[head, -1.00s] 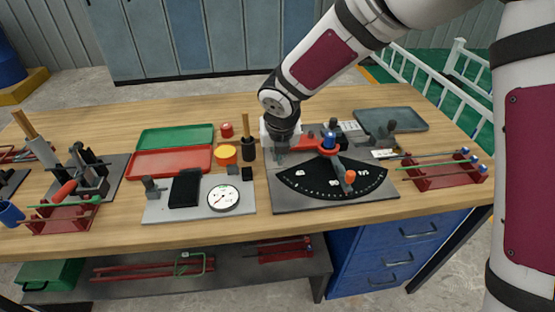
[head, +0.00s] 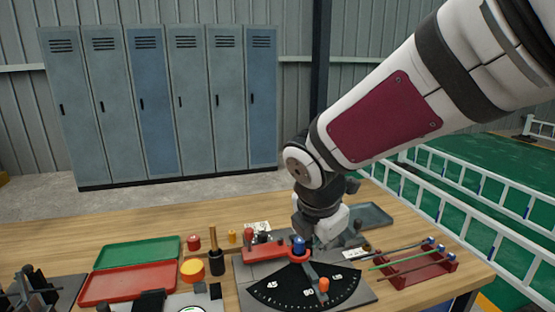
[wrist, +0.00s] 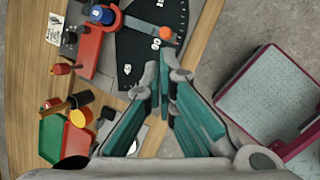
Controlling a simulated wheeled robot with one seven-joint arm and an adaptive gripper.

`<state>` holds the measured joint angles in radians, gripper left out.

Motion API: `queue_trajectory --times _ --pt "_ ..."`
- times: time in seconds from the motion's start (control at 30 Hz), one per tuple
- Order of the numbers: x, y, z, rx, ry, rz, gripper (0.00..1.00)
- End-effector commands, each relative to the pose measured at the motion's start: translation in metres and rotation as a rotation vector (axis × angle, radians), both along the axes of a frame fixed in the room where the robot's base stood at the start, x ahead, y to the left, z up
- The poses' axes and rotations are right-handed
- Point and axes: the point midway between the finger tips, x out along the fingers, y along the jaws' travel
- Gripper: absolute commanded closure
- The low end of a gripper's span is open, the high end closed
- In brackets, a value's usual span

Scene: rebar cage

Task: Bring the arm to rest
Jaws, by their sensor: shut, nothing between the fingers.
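My gripper (wrist: 168,72) is shut and empty in the wrist view, its teal-padded fingers meeting at the tips. In the head view my arm reaches down from the upper right, its wrist over the bench. The fingertips cannot be made out there. Below and in front is the grey bending plate with its black angle dial (head: 308,291), which also shows in the wrist view (wrist: 135,50). A red block (head: 263,253), a blue-topped pin (head: 298,245) and an orange knob (head: 323,284) stand on that plate.
On the wooden bench (head: 50,253) lie a green tray (head: 137,251), a red tray (head: 125,283) and an orange-lidded tub (head: 191,270). A red rack with rods (head: 420,266) stands right. Lockers (head: 160,105) stand behind, and white railings (head: 450,190) run beyond the bench's right side.

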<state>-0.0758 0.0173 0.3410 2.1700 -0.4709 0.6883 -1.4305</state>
Motion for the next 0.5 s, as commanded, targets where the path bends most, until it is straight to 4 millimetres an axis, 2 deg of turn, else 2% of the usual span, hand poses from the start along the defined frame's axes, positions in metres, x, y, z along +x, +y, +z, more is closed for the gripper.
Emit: queue_trajectory --times 0.03,0.2,0.4,0.5 --pt "-0.015 -0.018 0.013 0.045 -0.027 -0.15 1.0" --pt "-0.069 -0.066 0.039 0.24 -0.099 -0.672 1.0" --pt "-0.137 -0.101 0.053 0.513 -0.164 -1.269 1.0" --pt "-0.169 -0.109 0.054 0.652 -0.175 -1.534 1.0"
